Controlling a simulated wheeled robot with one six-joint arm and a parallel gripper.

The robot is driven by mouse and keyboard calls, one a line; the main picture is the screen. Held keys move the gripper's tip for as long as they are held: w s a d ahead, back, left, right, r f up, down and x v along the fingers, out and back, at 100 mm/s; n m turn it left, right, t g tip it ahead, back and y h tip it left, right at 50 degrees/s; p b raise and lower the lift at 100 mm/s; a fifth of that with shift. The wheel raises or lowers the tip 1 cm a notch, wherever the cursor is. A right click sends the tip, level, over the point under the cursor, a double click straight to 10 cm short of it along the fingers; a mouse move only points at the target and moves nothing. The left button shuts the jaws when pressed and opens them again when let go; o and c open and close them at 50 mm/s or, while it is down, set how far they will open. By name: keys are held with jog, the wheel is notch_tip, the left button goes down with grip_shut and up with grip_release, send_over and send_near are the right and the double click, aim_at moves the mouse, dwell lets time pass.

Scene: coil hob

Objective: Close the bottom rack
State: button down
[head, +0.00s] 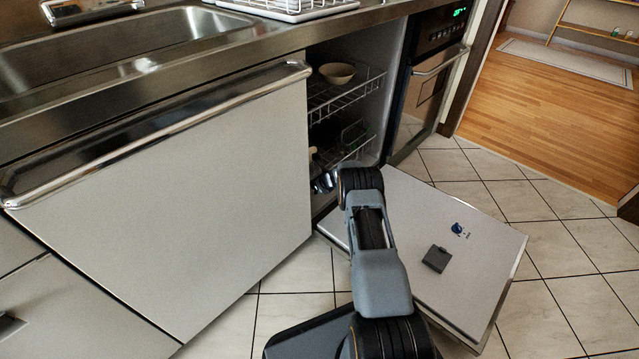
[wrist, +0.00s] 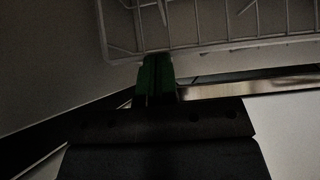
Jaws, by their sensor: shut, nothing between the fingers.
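The dishwasher stands open, its door (head: 470,245) folded down flat above the floor tiles. Inside the tub, the bottom rack (head: 352,152) is a wire rack below the upper rack (head: 350,92). My arm covers part of its lower front in the head view. White rack wires (wrist: 215,42) fill the top of the wrist view. My gripper (wrist: 155,65) shows there with green fingertips together, shut and empty, right at the lowest rack wire. I cannot tell whether the fingertips touch it.
A bowl (head: 337,73) sits in the upper rack. A closed white front panel with a long metal handle (head: 170,130) stands left of the opening. An oven (head: 430,80) stands to its right. Tiled floor (head: 565,270) is clear at the right.

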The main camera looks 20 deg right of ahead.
jog(key=shift+w+r, duration=0.2)
jog(key=shift+w, duration=0.05)
dwell(0.3)
